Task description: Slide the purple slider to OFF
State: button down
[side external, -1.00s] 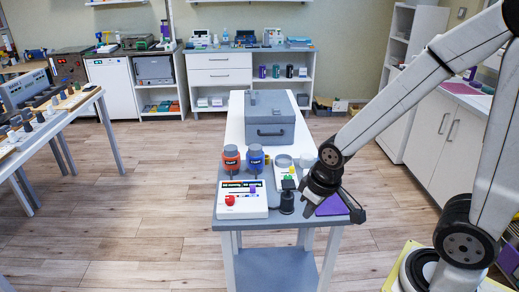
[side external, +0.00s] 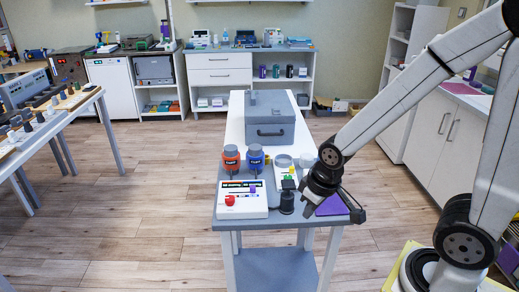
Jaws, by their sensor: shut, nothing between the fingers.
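A white control box (side external: 243,210) sits at the near left of the narrow table. A small purple slider (side external: 253,190) shows on the right part of its top face, and a red knob (side external: 230,200) is on its left part. The box's labels are too small to read, so I cannot tell which end is OFF. My gripper (side external: 306,207) is shut and empty. It points down over the right part of the table, to the right of the box and apart from the slider.
A black knob-like object (side external: 287,203) stands between the box and my gripper. A purple pad (side external: 332,206) lies at the right. Two jars, orange-red (side external: 231,160) and blue (side external: 255,158), stand behind the box. A grey case (side external: 270,120) is farther back.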

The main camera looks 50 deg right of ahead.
jog(key=c, duration=0.6)
grip_release()
jog(key=shift+w, duration=0.15)
jog(key=shift+o, duration=0.6)
jog(key=shift+w, duration=0.25)
jog(key=n+g, duration=0.3)
jog(key=n, duration=0.6)
send_over(253, 186)
jog(key=f, duration=0.4)
jog(key=shift+s+a+f, duration=0.25)
jog(key=shift+s+f, duration=0.1)
jog(key=shift+w+d+f, duration=0.2)
jog(key=shift+w, duration=0.15)
jog(key=shift+f, duration=0.1)
jog(key=shift+f, duration=3.8)
